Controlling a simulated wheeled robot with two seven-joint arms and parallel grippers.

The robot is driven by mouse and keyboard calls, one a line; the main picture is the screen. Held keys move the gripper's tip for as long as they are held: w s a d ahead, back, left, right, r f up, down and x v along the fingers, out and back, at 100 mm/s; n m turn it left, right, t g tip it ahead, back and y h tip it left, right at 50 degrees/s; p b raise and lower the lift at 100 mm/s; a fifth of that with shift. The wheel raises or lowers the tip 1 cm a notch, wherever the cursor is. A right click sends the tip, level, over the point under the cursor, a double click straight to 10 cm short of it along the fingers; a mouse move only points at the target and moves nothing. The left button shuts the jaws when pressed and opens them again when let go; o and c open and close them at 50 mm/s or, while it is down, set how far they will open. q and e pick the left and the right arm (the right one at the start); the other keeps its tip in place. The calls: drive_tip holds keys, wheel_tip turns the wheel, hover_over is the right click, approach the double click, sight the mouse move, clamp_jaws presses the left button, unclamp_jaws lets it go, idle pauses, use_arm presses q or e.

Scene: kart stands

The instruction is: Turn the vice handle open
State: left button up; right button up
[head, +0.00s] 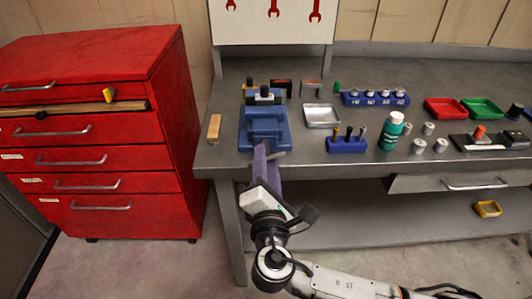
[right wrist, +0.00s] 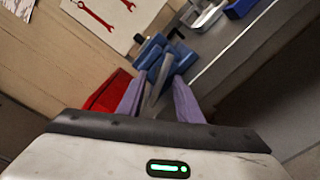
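The blue vice (head: 264,131) stands at the left front edge of the grey workbench. Its grey handle bar (head: 275,156) sticks out at the front, partly hidden by my gripper. My right gripper (head: 261,152), with purple fingers, reaches up to the front of the vice. In the right wrist view the fingers are apart, and the grey handle (right wrist: 157,88) lies between them. The blue vice (right wrist: 164,55) is just beyond the tips. I cannot tell whether a finger touches the bar. My left gripper is not in view.
A red drawer cabinet (head: 100,140) stands left of the bench. A wooden block (head: 214,128) lies left of the vice. A metal tray (head: 322,116), a blue tool holder (head: 346,145) and a green bottle (head: 392,131) stand to its right. Floor before the bench is clear.

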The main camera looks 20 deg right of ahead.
drive_tip(key=shift+x, duration=1.2)
